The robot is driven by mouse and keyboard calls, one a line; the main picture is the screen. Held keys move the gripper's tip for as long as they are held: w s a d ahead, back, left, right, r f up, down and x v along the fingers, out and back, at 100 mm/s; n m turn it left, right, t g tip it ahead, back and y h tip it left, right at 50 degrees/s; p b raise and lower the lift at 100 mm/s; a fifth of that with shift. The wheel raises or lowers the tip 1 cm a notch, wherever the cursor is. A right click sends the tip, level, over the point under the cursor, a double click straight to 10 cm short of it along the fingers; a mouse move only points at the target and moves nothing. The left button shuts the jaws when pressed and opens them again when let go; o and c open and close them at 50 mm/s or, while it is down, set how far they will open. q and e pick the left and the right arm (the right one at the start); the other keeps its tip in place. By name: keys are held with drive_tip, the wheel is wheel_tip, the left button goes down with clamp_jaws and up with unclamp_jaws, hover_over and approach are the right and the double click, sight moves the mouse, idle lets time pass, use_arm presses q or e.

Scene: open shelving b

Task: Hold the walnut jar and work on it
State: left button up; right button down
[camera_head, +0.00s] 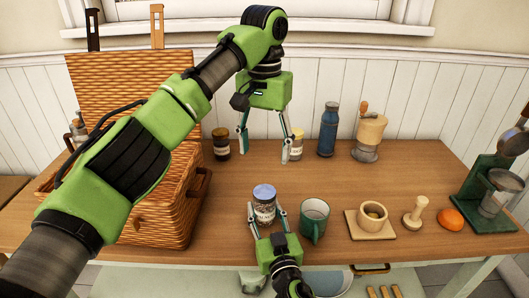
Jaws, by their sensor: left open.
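A glass jar with a blue lid and a pale label (263,207), which I take as the walnut jar, is near the table's front edge; I cannot read its label clearly. My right gripper (267,214) comes from the front edge, its fingers on both sides of the jar, closed to about its width. Whether the jar touches the table is hard to tell. My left gripper (265,156) points down, open and empty, behind the jar. A dark-lidded jar (221,145) and a yellow-lidded jar (296,147) stand at the back on either side of it.
A wicker basket (160,220) with a raised lid fills the left. A green mug (313,218) stands just right of the jar. A mortar (373,215), wooden pestle (416,214) and orange (450,219) lie farther right. A blue bottle (328,130) and grinder (369,137) stand behind.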

drive_tip(key=c, duration=1.2)
unclamp_jaws()
drive_tip(key=shift+s, duration=0.15)
drive_tip(key=v, duration=1.1)
drive_tip(key=shift+s+d, duration=0.1)
drive_tip(key=shift+s, duration=0.25)
drive_tip(key=shift+f, duration=0.1)
